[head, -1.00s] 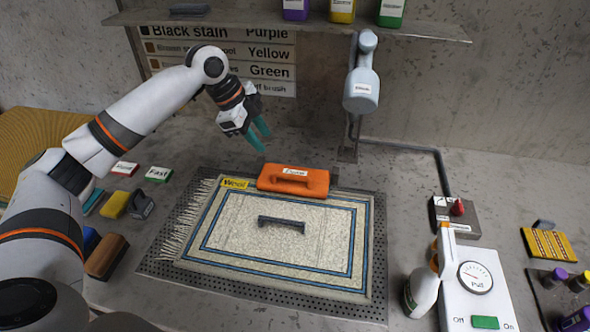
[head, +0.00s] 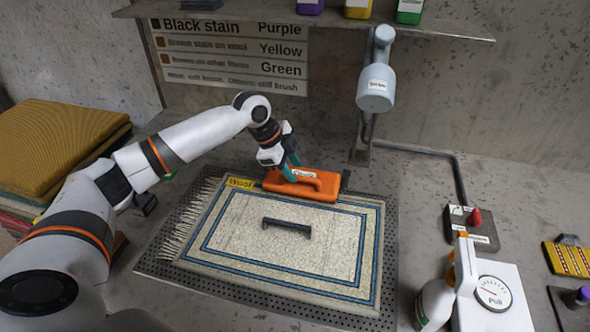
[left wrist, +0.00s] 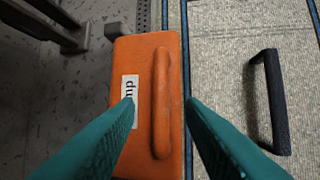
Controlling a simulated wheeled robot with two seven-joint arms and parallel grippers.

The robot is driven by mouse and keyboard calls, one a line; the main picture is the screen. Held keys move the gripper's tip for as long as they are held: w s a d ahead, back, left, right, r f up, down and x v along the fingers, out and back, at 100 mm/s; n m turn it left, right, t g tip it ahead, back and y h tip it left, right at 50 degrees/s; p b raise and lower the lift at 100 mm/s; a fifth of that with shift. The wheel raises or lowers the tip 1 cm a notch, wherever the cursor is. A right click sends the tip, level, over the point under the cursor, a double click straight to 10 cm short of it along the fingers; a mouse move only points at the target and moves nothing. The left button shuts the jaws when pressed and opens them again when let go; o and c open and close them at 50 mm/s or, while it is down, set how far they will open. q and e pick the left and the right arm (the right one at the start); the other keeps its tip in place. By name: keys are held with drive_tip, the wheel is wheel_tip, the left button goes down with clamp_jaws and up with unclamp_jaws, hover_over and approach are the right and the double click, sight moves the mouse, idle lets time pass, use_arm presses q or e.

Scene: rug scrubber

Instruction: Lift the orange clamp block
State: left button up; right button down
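The orange clamp block (head: 326,180), with a raised bar handle and a white label, lies at the far edge of the rug. It also shows in the left wrist view (left wrist: 146,58), its handle (left wrist: 161,100) running up the picture. My left gripper (head: 291,171) is over the block's left part. In the left wrist view its teal fingers are open, one on each side of the handle, with gaps between; whether they touch the block I cannot tell. My right gripper is out of view.
The cream rug (head: 280,265) with blue borders lies on a perforated tray and carries a dark handle (head: 287,227). A grey nozzle (head: 376,88) hangs behind the block. A control box (head: 472,228) and a spray bottle (head: 436,300) stand to the right. A shelf (head: 300,20) overhangs the back.

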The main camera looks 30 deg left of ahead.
use_arm(q)
drive_tip(key=shift+x, duration=1.1)
clamp_jaws()
